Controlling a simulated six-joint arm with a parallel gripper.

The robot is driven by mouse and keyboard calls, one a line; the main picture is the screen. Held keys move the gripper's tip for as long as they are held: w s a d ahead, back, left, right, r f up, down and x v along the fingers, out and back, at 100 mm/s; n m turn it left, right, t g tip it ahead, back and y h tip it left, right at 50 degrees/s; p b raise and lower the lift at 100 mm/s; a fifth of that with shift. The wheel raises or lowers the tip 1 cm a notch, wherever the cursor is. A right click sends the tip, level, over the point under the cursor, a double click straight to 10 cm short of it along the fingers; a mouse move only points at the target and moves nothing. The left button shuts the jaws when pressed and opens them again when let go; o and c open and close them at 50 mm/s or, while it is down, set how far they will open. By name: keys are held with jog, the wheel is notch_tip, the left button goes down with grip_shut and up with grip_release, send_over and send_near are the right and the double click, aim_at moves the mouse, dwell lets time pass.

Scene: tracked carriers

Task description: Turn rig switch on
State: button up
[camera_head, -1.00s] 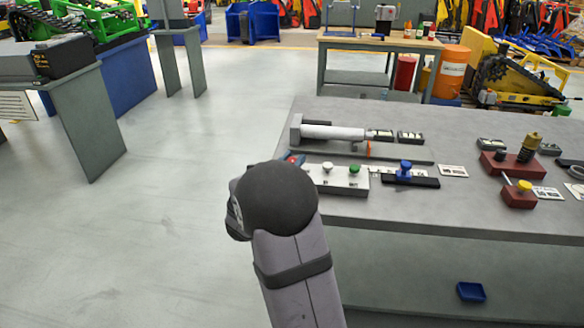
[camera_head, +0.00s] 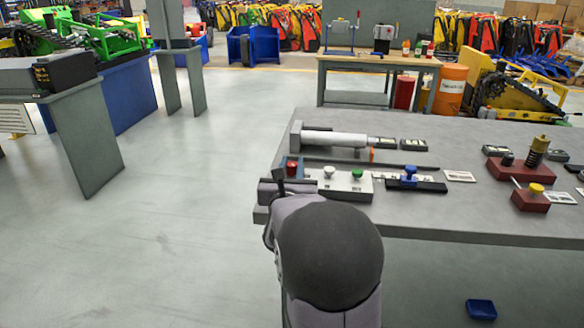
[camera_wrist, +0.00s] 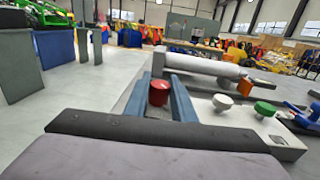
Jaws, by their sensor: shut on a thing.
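A pale switch box (camera_head: 343,186) lies at the near left edge of the grey bench, with a white knob (camera_head: 329,172) and a green knob (camera_head: 357,174) on top. A red knob (camera_head: 292,168) stands at its left end. My gripper (camera_head: 286,178) is at this end of the box, partly hidden by my own wrist. In the wrist view its two blue-grey fingers (camera_wrist: 160,98) lie on either side of the red knob (camera_wrist: 159,92) and are shut on it. The lower part of the knob is hard to see.
A white cylinder (camera_head: 335,139) in a grey holder lies behind the box. A blue knob (camera_head: 409,173) on a dark strip is to the right. Red blocks (camera_head: 531,199) with a yellow knob stand further right. Open floor (camera_head: 170,210) is to the left.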

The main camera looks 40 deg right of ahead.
aim_at(292, 168)
jog(key=o, duration=1.1)
jog(key=shift+c, duration=0.2)
jog(key=shift+s+a, duration=0.1)
jog(key=shift+v, duration=3.5)
